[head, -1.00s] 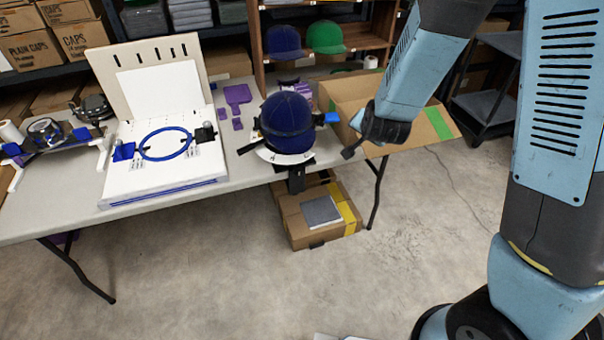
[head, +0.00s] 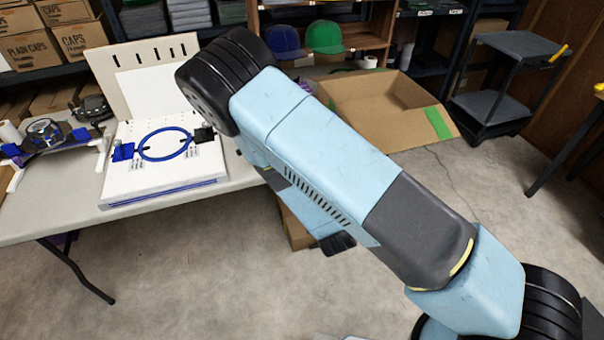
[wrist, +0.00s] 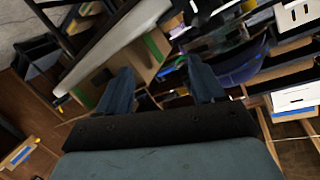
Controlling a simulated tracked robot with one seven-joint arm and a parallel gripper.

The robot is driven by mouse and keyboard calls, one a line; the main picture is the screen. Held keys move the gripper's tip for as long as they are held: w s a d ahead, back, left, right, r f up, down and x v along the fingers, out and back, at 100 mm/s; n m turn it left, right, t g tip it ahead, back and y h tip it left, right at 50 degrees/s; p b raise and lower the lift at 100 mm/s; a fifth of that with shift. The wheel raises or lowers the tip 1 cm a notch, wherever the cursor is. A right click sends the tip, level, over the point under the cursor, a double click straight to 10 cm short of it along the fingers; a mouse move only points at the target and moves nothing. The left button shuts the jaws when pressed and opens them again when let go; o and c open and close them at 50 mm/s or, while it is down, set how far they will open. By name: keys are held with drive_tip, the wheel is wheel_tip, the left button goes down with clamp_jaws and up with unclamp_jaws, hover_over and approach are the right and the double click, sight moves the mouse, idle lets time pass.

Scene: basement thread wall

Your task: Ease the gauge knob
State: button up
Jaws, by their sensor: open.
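A white board fixture (head: 168,185) stands on the table, with a blue oval hoop (head: 165,144) on its face. A blue piece (head: 123,151) is at the hoop's left and a dark piece (head: 204,135) at its right. I cannot tell which part, if any, is the gauge knob. My arm covers the middle of the table in the head view and hides the cap stand there. My gripper (wrist: 158,70) shows in the wrist view, fingers apart, with nothing visibly held. A dark blue curved thing (wrist: 240,62), blurred, is beyond the right finger.
An open cardboard box (head: 375,110) with green tape stands right of the table. Shelves with a blue cap (head: 285,41) and a green cap (head: 325,37) are behind. A grey cart (head: 490,85) is at the right. Open floor lies in front of the table.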

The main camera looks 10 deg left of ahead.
drive_tip(key=s+a+f+n+y, duration=0.2)
drive_tip(key=s+f+n+y, duration=0.15)
drive_tip(key=s, duration=0.25)
drive_tip(key=w+a+y, duration=0.1)
drive_tip(key=w+a, duration=0.6)
drive_tip(key=w, duration=0.5)
drive_tip(key=shift+r, duration=0.25)
drive_tip(key=shift+n, duration=0.25)
drive_tip(key=shift+c, duration=0.2)
